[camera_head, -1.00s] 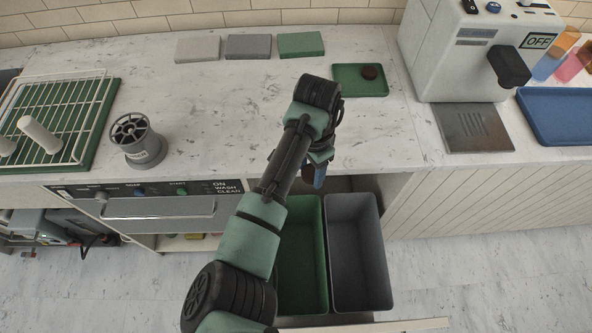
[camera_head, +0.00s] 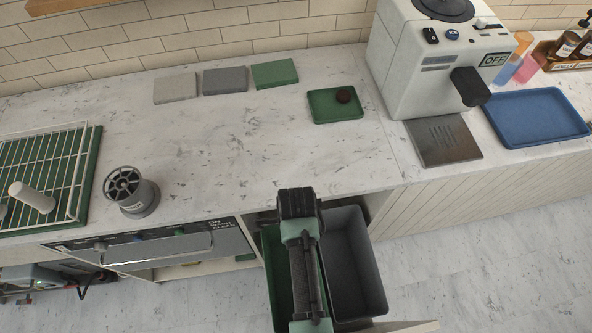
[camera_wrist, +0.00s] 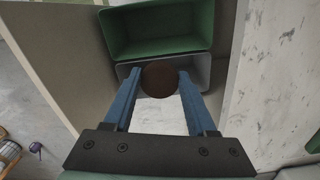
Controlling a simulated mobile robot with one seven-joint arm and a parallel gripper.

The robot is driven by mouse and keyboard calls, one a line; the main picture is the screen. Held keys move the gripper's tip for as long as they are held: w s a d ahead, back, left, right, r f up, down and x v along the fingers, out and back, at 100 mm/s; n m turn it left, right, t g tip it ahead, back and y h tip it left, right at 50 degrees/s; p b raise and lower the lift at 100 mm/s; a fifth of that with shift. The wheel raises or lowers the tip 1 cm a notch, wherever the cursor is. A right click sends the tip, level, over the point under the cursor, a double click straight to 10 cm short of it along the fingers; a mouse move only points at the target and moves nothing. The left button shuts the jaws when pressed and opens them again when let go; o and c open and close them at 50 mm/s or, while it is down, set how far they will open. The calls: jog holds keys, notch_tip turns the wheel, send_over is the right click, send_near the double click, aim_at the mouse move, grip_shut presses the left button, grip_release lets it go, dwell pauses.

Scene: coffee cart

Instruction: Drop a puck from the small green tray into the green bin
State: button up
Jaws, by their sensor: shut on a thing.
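My gripper (camera_wrist: 159,82) is shut on a dark brown puck (camera_wrist: 159,79), held between the tips of its blue fingers in the wrist view. Behind the puck in that view is the grey bin (camera_wrist: 201,66), with the green bin (camera_wrist: 158,32) above it in the picture. In the head view my arm covers much of the green bin (camera_head: 279,275) and hides my gripper. I cannot tell how high the puck is above the bins.
The grey bin (camera_head: 352,265) stands right beside the green one, in an open bay under the counter. A grinder-like machine (camera_head: 425,75), a blue tray (camera_head: 540,118) and a grey portafilter-like stand (camera_head: 132,192) are on the counter. The counter's middle is clear.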

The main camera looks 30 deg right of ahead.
notch_tip(320, 180, down, 5)
jog(key=b, duration=0.5)
jog(key=o, duration=1.4)
notch_tip(320, 180, up, 13)
jog(key=shift+r+p, duration=0.1)
jog(key=shift+p, duration=0.25)
jog(key=shift+w, duration=0.1)
